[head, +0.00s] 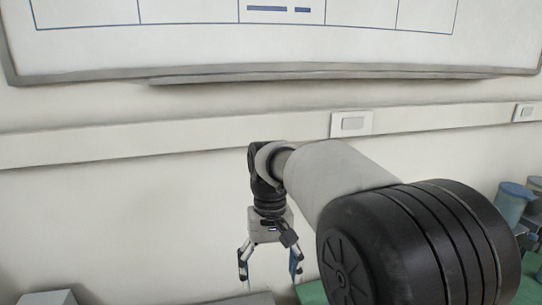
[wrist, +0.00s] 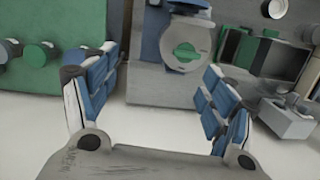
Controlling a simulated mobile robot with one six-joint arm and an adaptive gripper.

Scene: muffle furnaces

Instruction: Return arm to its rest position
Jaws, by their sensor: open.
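My arm reaches out from the lower right in the head view, with my gripper (head: 270,270) hanging downward at its end. The two fingers are spread apart with nothing between them. In the wrist view my gripper (wrist: 160,105) shows both blue-padded fingers wide apart, one at the left and one at the right. Pale floor shows between them, and no object is held.
A whiteboard (head: 200,45) and a wall rail (head: 120,143) with sockets are behind the arm. Blue containers (head: 514,200) stand at the right edge. The wrist view shows a green surface (wrist: 60,65), a round-topped grey-blue device (wrist: 186,25) and grey equipment (wrist: 288,120) at the right.

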